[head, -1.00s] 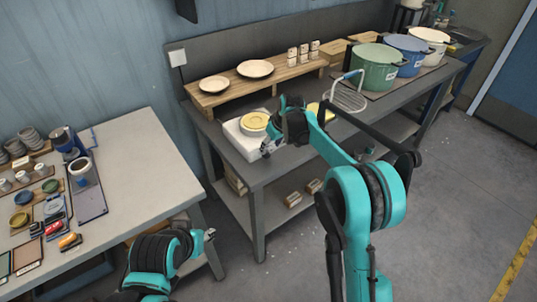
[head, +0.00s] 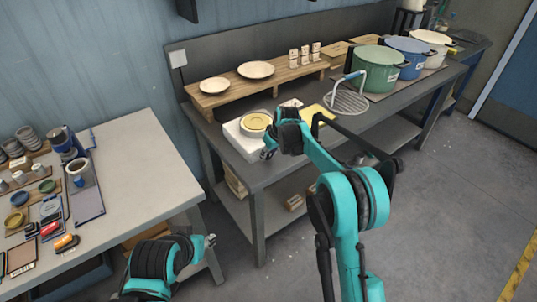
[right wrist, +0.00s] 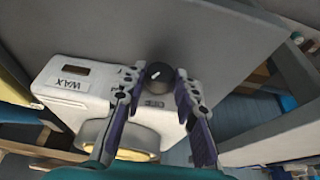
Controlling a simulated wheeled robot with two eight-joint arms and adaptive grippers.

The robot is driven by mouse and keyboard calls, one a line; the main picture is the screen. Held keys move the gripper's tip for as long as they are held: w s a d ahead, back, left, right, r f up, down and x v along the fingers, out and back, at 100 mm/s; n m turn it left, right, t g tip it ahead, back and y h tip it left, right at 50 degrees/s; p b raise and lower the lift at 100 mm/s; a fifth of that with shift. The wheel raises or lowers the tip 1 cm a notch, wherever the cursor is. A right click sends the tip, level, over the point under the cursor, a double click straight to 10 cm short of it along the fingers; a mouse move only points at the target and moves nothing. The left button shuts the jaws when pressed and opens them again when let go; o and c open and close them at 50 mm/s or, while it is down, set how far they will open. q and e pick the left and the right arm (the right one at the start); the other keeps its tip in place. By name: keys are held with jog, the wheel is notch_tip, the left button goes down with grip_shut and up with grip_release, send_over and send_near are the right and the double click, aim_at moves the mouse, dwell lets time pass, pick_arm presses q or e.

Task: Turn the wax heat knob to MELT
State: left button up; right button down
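The white wax heater (right wrist: 75,87), marked WAX, has a round yellow pot (right wrist: 125,135) in it. It also shows on the dark bench in the head view (head: 237,141). Its black heat knob (right wrist: 158,76) has a white pointer line. My right gripper (right wrist: 159,79) is at the heater's front, with one fingertip on each side of the knob. The fingers look open, with narrow gaps beside the knob. My left gripper (head: 209,241) is low by the pale table's corner, away from the heater; its fingers are too small to read.
A wooden shelf (head: 224,97) with two plates stands behind the heater. A yellow sheet (head: 315,116), a wire basket (head: 348,103) and green, blue and white pots (head: 378,67) are to the right. The pale table (head: 135,165) holds cups and tools.

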jog(key=shift+d, duration=0.1)
jog(key=shift+w+d+m+g+y+p, duration=0.2)
jog(key=shift+m+g+y+p, duration=0.1)
jog(key=shift+g+y+p, duration=0.6)
jog(key=shift+w+f+g+y, duration=0.1)
jog(key=shift+g+y, duration=0.4)
jog(key=shift+y, duration=0.5)
jog(key=shift+d+f+m+g+y+p, duration=0.15)
jog(key=shift+m+g+y+p, duration=0.25)
jog(key=shift+y, duration=0.3)
jog(key=c, duration=1.2)
grip_release()
